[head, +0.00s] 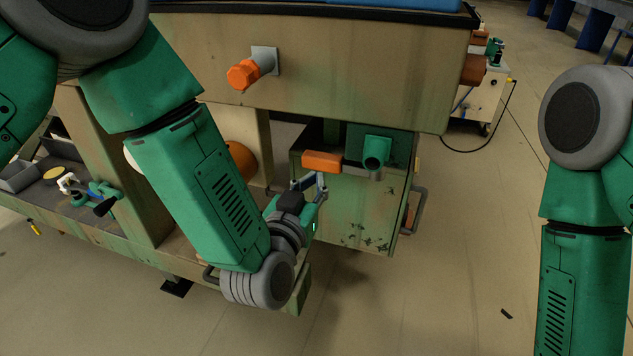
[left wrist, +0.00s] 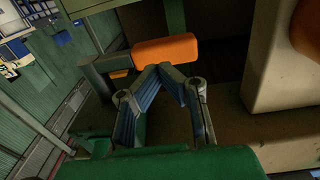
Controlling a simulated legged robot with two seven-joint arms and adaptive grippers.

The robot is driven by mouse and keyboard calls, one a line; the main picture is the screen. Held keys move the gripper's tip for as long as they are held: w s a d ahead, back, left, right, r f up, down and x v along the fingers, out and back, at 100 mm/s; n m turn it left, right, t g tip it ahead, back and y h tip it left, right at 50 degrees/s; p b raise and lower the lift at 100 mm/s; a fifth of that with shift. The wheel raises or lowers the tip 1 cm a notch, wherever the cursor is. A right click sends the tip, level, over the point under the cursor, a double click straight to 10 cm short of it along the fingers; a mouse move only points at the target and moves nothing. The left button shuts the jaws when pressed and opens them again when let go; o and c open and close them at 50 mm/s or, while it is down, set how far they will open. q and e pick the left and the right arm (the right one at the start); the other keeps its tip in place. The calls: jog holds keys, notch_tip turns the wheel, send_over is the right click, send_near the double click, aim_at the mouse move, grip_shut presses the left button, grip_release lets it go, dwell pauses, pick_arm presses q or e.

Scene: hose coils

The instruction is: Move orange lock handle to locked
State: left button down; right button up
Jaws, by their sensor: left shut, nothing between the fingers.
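The orange lock handle (head: 322,161) is a short block on the upper edge of the green box under the bench. In the left wrist view, the orange handle (left wrist: 165,52) lies roughly sideways at the end of a grey bar (left wrist: 104,66). My left gripper (head: 320,182) is shut and empty, just below the handle. In the left wrist view its fingertips (left wrist: 164,70) meet close to the handle's lower edge; I cannot tell whether they touch it. My right gripper is out of frame; only my right arm shows.
A green pipe outlet (head: 376,150) sticks out right of the handle. An orange hexagonal knob (head: 243,74) is on the panel above. A grey rail (head: 415,210) is on the box's right side. The floor (head: 440,290) at front right is mostly clear.

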pick_arm(q)
jog(key=p+v, duration=0.1)
jog(key=v, duration=0.9)
jog(key=shift+s+d+f, duration=0.1)
jog(key=shift+f, duration=0.15)
